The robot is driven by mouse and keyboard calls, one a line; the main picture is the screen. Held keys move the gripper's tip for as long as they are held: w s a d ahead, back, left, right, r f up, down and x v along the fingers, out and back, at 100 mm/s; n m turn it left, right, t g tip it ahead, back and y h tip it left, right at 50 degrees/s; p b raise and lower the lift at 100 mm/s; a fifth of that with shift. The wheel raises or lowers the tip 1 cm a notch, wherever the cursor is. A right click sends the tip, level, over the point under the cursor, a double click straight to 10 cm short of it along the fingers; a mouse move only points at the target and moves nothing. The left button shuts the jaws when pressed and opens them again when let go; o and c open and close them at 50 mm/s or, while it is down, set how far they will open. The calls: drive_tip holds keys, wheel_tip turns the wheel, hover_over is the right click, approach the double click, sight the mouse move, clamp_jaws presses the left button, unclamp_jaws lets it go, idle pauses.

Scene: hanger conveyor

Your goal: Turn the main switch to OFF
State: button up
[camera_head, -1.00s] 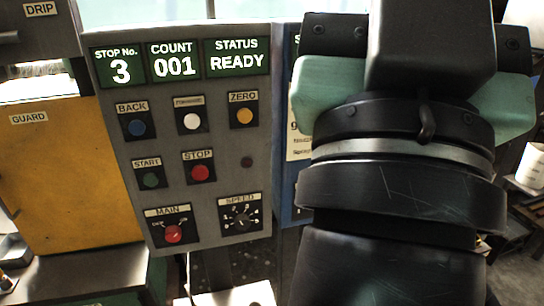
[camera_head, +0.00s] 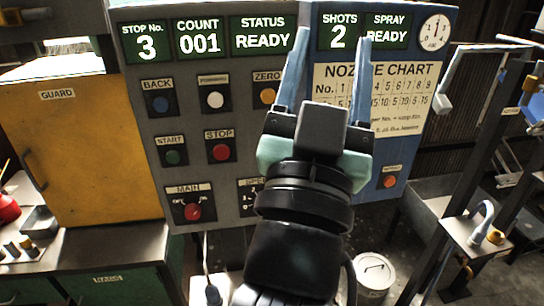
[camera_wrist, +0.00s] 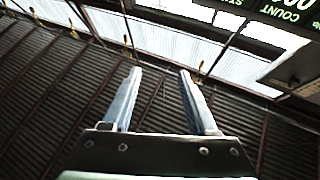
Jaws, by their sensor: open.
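The main switch (camera_head: 193,211) is a red rotary knob on a dark plate under a MAIN label, low on the left of the grey control panel (camera_head: 150,120). Its pointer looks turned toward the upper right, away from the OFF mark at its left. My gripper (camera_head: 331,48) is up and to the right of the switch, in front of the panel, with its two pale blue fingers spread and pointing up. It holds nothing. In the wrist view my gripper (camera_wrist: 160,85) also shows open and empty, with a dark corrugated wall beyond. The speed dial (camera_head: 247,197) is partly hidden by my arm.
Other controls sit close by: the red stop button (camera_head: 221,152), the green start button (camera_head: 173,157) and the blue back button (camera_head: 160,103). A yellow guard (camera_head: 90,150) stands left of the panel. A blue spray panel (camera_head: 430,70) adjoins on the right.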

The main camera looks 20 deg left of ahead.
drive_tip(key=shift+o, duration=0.7)
drive_tip(key=w+a+f+g+y, duration=0.1)
drive_tip(key=a+f+g, duration=0.1)
drive_tip(key=a+f, duration=0.3)
drive_tip(key=w+a+f+n+g+y, duration=0.1)
drive_tip(key=a+f, duration=0.5)
drive_tip(key=f, duration=0.7)
drive_tip(key=shift+g+y+b, duration=0.3)
drive_tip(key=shift+g+y, duration=0.2)
drive_tip(key=shift+y, duration=0.2)
drive_tip(key=n+g+y, duration=0.3)
drive_tip(key=g, duration=0.2)
approach(192, 215)
drive_tip(key=p+x, duration=0.1)
drive_tip(key=x, duration=0.7)
drive_tip(key=shift+w+a+f, duration=0.15)
drive_tip(key=shift+w, duration=0.15)
clamp_jaws()
